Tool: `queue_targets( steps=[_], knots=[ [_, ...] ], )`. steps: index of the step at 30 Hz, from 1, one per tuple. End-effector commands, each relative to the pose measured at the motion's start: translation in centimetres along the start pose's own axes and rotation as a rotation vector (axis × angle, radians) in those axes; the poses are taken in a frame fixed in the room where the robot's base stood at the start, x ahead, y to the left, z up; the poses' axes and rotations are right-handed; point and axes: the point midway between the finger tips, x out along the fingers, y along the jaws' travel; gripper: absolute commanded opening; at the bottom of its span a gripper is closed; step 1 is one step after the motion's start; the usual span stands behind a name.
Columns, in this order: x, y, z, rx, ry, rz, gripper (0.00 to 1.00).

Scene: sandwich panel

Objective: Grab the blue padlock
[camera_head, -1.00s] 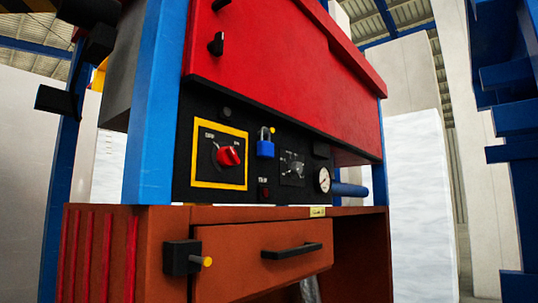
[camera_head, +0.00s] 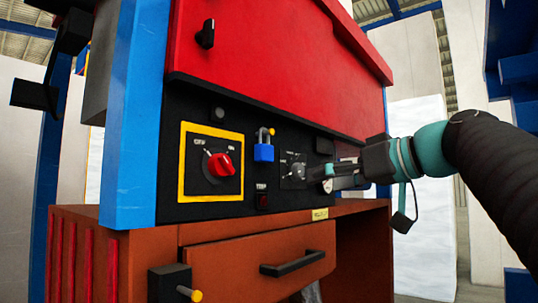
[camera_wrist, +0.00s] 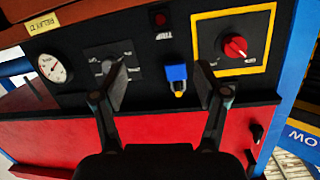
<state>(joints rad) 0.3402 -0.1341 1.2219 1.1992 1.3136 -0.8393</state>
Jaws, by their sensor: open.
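The blue padlock (camera_head: 263,152) hangs by its shackle from a yellow peg on the black panel, between the red rotary switch and a smaller dial. In the wrist view the padlock (camera_wrist: 177,76) appears upside down, between my two fingers and nearer the right one. My gripper (camera_head: 328,180) is to the right of the padlock in the head view, in front of the panel's right part. In the wrist view my gripper (camera_wrist: 165,85) is open with nothing between its fingers, and the padlock lies beyond the fingertips, apart from them.
The red rotary switch (camera_head: 220,164) sits in a yellow frame left of the padlock. A small dial (camera_head: 297,170) is at its right. A gauge (camera_wrist: 50,68) shows in the wrist view. A red cover (camera_head: 265,70) overhangs above. A drawer handle (camera_head: 292,263) juts out below.

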Motion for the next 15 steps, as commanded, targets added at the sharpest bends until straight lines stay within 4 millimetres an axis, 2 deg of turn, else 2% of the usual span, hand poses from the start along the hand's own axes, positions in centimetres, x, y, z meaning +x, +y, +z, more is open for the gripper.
queue_targets(
  steps=[1, 3, 6, 10, 15],
  knots=[
    [-0.5, 0.0, -2.3, -0.042, 0.036, -0.022, 0.73],
    [-1.1, -0.3, -4.3, -0.093, 0.078, -0.052, 0.73],
    [-1.7, -0.7, -6.0, -0.144, 0.117, -0.081, 0.73],
    [-1.6, -1.1, -7.0, -0.170, 0.137, -0.098, 0.73],
    [0.6, -1.4, -7.3, -0.171, 0.137, -0.102, 0.73]
  ],
)
